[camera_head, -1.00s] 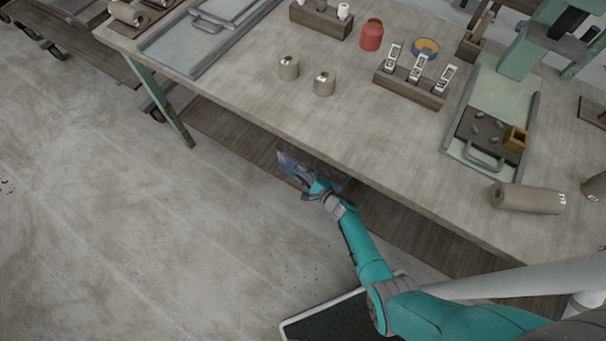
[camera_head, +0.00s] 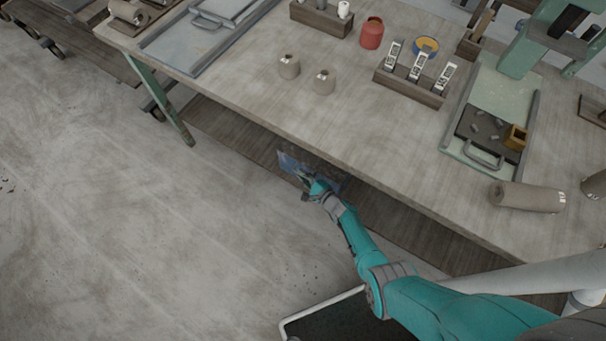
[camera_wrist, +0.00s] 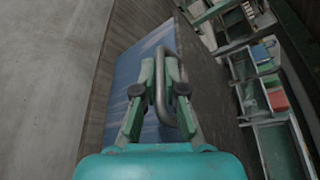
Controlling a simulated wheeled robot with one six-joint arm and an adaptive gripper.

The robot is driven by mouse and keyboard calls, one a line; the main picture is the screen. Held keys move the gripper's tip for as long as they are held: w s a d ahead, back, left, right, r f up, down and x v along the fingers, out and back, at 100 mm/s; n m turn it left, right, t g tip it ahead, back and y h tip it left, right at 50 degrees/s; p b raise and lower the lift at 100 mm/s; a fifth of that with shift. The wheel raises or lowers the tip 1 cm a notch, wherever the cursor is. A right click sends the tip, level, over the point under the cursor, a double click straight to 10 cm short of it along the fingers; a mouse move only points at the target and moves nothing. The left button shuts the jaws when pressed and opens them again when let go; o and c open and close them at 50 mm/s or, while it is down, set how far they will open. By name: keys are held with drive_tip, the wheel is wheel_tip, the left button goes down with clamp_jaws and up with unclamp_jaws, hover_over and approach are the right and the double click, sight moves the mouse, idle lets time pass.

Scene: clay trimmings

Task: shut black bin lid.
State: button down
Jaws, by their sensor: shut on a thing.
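My gripper (camera_wrist: 158,78) is shut on a grey loop handle (camera_wrist: 185,110) in the wrist view. The handle stands in front of a blue, streaked panel (camera_wrist: 125,75). In the head view my gripper (camera_head: 308,187) is low at the front edge of the workbench, against the same blue panel (camera_head: 290,162). The panel lies at the lower shelf, partly under the bench top. My gripper and the bench edge hide much of it. I cannot make out a black bin lid there.
The bench top (camera_head: 230,110) overhangs close beside my arm. A dark lower shelf (camera_head: 220,125) runs beneath it. On top are a red jar (camera_head: 371,33), clay cylinders (camera_head: 289,67) and a dark handled tray (camera_head: 490,130). The floor (camera_head: 120,230) on the left is clear.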

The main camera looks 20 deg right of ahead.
drive_tip(key=shift+f, duration=0.2)
drive_tip(key=c, duration=1.2)
unclamp_jaws()
drive_tip(key=shift+c, duration=0.2)
drive_tip(key=v, duration=1.2)
